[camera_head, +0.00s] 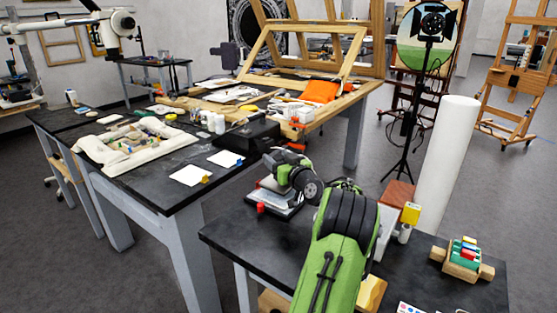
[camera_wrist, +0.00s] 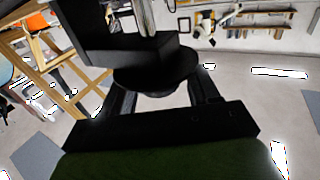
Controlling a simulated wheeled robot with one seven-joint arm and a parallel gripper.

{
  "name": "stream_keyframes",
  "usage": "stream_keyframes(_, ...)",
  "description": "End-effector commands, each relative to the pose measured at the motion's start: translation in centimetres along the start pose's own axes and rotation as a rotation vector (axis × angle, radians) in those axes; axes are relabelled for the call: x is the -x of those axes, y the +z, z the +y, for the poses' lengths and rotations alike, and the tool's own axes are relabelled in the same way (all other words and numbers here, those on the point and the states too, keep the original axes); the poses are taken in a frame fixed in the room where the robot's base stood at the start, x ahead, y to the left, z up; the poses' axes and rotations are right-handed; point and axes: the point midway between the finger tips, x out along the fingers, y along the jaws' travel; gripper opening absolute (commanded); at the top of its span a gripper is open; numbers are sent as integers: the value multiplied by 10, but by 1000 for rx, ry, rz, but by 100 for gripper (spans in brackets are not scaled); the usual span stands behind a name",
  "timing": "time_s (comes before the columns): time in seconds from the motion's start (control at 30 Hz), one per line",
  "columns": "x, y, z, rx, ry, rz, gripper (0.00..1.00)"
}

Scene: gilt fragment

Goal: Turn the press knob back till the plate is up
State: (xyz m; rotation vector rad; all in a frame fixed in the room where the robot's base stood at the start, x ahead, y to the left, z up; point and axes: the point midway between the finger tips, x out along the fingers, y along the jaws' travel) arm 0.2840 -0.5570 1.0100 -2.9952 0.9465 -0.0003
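The press (camera_head: 277,193) is a small grey device with plates on a base, at the left end of the front black table. My gripper (camera_head: 290,165) is right above it in the head view. My arm hides part of the press. In the wrist view, the two dark fingers of my gripper (camera_wrist: 163,95) stand apart. A round black disc, which looks like the press knob (camera_wrist: 155,80), lies across the space between them, under a black block. I cannot tell whether the fingers press on the disc. The height of the plate is unclear.
A red object (camera_head: 260,208) is beside the press. A white cylinder (camera_head: 447,165) stands behind the front table (camera_head: 440,280). A yellow-topped item (camera_head: 410,213) and a wooden block with coloured pieces (camera_head: 462,261) are to the right. A larger cluttered table (camera_head: 150,190) is at the left.

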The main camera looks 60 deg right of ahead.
Motion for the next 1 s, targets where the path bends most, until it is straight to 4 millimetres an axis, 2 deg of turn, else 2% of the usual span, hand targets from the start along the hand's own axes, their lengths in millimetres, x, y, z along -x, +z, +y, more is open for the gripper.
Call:
stream_keyframes(0.27, 0, 0, 0, 0, 1, 0, 66)
stream_keyframes(0.37, 7, 0, 1, 1, 2, -2, 66)
stream_keyframes(0.47, 26, 0, 1, -1, 5, -2, 66)
stream_keyframes(0.8, 122, 1, 2, -2, 7, -2, 66)
stream_keyframes(0.9, 142, 0, 1, -1, 5, 0, 66)
stream_keyframes(1.0, 153, 0, 0, 0, 2, 0, 66)
